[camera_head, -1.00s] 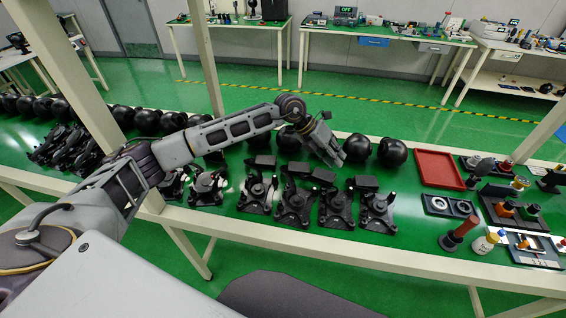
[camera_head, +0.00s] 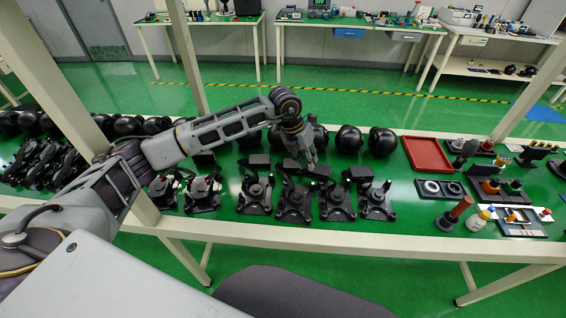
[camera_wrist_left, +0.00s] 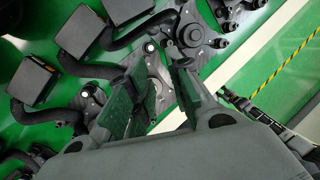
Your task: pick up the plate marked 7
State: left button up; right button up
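Several black plates with raised round hubs stand in a row on the green table, among them a left one (camera_head: 202,192), a middle one (camera_head: 293,205) and a right one (camera_head: 377,205). No number is legible on any, so I cannot tell which is marked 7. My left gripper (camera_head: 308,163) points down just behind the middle plates. In the left wrist view its two fingers (camera_wrist_left: 160,105) are apart, with a dark plate and hub (camera_wrist_left: 192,36) showing beyond and between them. Contact cannot be told. My right gripper is not in view.
Black round housings (camera_head: 382,142) line the back of the table. Black boxes with curved arms (camera_wrist_left: 82,32) lie close to the left gripper. A red tray (camera_head: 428,153) and small parts stands are at the right. A white table post (camera_head: 187,60) rises at the left.

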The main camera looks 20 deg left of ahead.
aim_at(284, 187)
pick_arm(q)
jog(key=s+a+f+n+g+y, duration=0.1)
jog(key=s+a+n+y, duration=0.2)
jog(key=a, duration=0.3)
jog(key=shift+a+n+g, duration=0.3)
jog(key=shift+a, duration=0.05)
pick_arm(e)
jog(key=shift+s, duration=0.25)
pick_arm(q)
jog(key=shift+f, duration=0.3)
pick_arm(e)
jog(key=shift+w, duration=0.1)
pick_arm(q)
notch_tip(284, 187, down, 12)
jog(key=shift+r+p, duration=0.2)
jog(key=shift+p, duration=0.3)
jog(key=shift+f, duration=0.9)
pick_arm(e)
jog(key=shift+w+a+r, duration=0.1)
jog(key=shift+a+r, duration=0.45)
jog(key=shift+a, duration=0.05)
